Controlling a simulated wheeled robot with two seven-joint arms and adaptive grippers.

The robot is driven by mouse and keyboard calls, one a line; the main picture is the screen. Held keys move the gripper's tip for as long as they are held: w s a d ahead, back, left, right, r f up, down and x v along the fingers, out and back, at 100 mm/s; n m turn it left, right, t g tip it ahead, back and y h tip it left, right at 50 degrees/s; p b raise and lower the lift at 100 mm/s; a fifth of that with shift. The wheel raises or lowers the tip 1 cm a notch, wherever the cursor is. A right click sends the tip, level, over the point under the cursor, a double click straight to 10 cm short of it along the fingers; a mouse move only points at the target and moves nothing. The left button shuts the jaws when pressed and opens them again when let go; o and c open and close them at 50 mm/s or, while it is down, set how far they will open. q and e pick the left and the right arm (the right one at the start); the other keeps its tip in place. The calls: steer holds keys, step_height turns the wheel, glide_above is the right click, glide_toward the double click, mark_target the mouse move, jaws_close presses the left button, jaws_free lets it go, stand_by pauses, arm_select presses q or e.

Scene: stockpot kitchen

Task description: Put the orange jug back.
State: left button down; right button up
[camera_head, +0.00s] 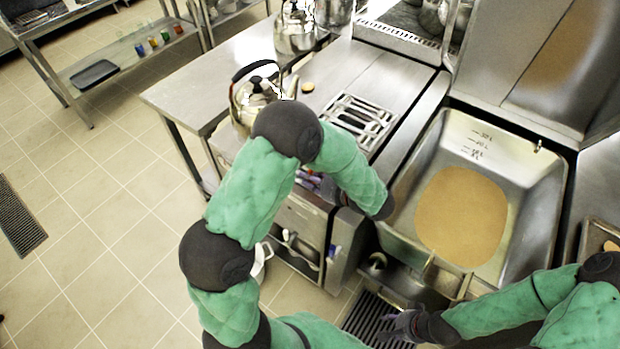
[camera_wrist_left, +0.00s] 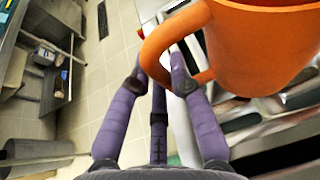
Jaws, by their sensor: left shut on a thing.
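The orange jug (camera_wrist_left: 262,45) fills the upper right of the left wrist view, close to the camera. Its looped handle (camera_wrist_left: 150,52) reaches down between the purple fingers of my left gripper (camera_wrist_left: 160,82), which is shut on it. In the head view my left gripper (camera_head: 313,182) is mostly hidden behind my green forearm, and I cannot make out the jug there. My right gripper (camera_head: 400,326) is low in the head view, over a dark floor grate; its fingers are too small to judge.
A steel kettle (camera_head: 262,92) stands on the counter left of a slotted grate (camera_head: 357,118). A large tilting pan (camera_head: 403,185) holds tan contents. A low shelf (camera_head: 120,62) at upper left carries several coloured cups and a dark tray.

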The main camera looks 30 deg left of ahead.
arm_select(q)
steer(key=shift+f, duration=0.1)
steer(key=c, duration=1.1)
jaws_free()
steer(key=shift+c, duration=0.2)
steer(key=shift+f, duration=0.1)
steer(key=shift+b, duration=0.3)
steer(key=p+v, duration=0.3)
steer(key=v, duration=0.7)
steer(key=shift+s+d+r, duration=0.2)
steer(key=shift+d+r, duration=0.05)
steer(key=shift+r, duration=0.1)
